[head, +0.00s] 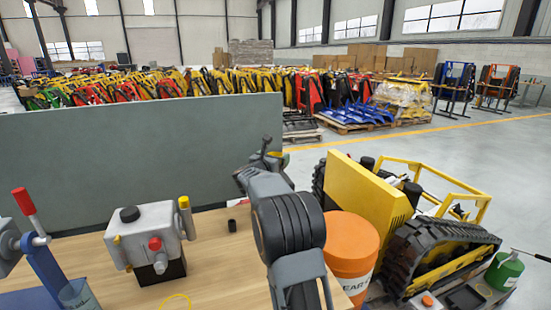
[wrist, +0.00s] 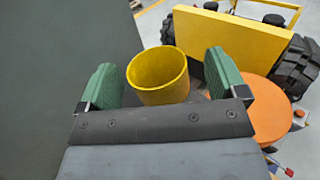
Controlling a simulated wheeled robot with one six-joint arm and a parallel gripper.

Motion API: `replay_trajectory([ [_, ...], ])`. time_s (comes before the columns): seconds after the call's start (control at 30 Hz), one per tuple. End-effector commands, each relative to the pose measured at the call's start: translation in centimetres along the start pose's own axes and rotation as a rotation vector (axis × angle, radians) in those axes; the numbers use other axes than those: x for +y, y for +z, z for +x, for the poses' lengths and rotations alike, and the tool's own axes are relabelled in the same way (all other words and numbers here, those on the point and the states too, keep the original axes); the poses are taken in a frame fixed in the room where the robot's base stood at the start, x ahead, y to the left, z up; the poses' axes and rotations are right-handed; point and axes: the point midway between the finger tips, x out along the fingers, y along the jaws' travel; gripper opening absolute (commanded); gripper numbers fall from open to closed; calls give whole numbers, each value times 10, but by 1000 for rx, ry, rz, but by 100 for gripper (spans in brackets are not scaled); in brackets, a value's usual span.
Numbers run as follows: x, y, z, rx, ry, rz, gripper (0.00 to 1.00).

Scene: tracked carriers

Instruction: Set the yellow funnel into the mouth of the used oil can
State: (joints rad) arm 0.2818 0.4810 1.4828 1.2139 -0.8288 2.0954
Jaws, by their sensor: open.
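A yellow funnel (wrist: 158,78) shows in the wrist view as a wide, open-topped cup between my gripper's two green fingers (wrist: 162,66). The fingers are apart, with a gap on each side of the funnel; its lower part is hidden behind the gripper body. In the head view my gripper (head: 267,153) is above the bench near the grey-green panel, and I cannot make out the funnel there. A green can (head: 503,271) with a pale label stands at the far right; I cannot read whether it is the used oil can.
An orange-lidded tub (head: 350,240) stands right of my arm, beside the yellow tracked carrier (head: 372,200). A panel (head: 120,150) backs the wooden bench (head: 222,265). A grey valve block (head: 150,235), a small black cup (head: 232,226) and a thin yellow loop (head: 176,297) are on the bench.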

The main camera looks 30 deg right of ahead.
Motion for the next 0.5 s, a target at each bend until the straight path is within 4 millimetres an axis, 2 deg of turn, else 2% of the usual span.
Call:
replay_trajectory([
  [0.3, 1, -2, -64, -2, 4, 2, 91],
  [0.5, 0, -1, -99, -1, 4, 1, 91],
])
